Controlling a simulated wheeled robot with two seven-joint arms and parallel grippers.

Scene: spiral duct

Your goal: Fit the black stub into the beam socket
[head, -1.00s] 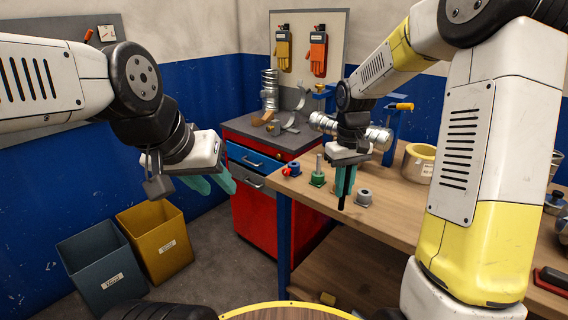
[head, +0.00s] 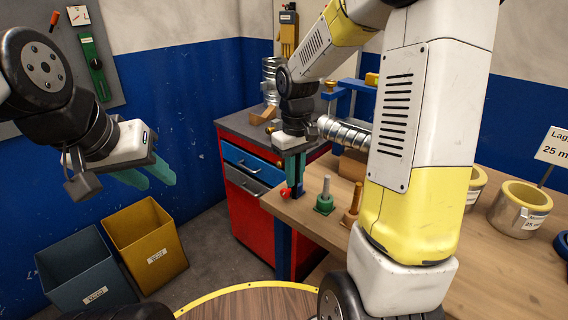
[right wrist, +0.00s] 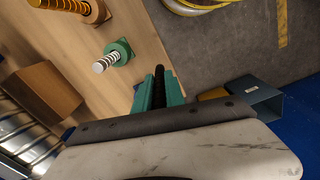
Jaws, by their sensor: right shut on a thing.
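My right gripper (head: 294,170) is shut on the black stub, pointing down above the workbench's near left corner. The black stub (right wrist: 159,86) shows between the teal fingers in the right wrist view. In the head view, the fingers largely cover it. A small blue fitting with a red knob (head: 285,192) is at the bench corner, right by the fingertips. Whether the stub touches it, or whether it is the beam socket, I cannot tell. My left gripper (head: 148,176) is open and empty, high over the floor bins.
A green mount (head: 324,205) with a grey post and a brown mount (head: 351,215) stand beside the blue fitting. A silver spiral duct (head: 345,133) lies behind. The red cabinet (head: 240,215) adjoins the bench. Bins (head: 150,250) stand on the floor; tape rolls (head: 520,208) sit right.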

